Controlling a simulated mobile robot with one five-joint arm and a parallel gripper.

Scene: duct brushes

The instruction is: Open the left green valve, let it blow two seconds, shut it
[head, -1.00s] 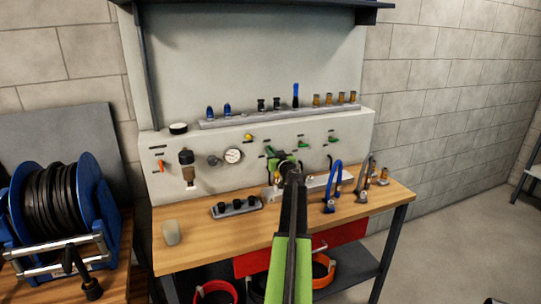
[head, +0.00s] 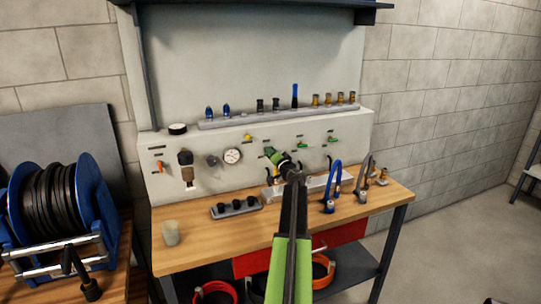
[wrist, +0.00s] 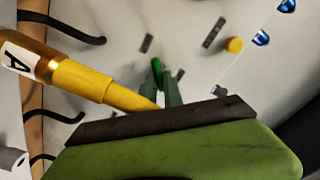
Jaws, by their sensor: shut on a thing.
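My gripper (head: 277,157) is at the panel (head: 205,158), right of the round gauge, shut on the left green valve (wrist: 157,65). My gripper hides most of this valve in the head view, and the handle's exact angle is hard to tell. Two other green valves, the middle one (head: 303,143) and the right one (head: 332,139), sit to its right. A yellow tube with an amber, "A"-labelled end (wrist: 85,82) crosses the wrist view beside the gripper; its tip is hidden.
A yellow knob (head: 248,138) and the gauge (head: 232,156) are left of my gripper. A dark tray (head: 235,208) and a cup (head: 170,232) are at the front left. The bench's front right is clear.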

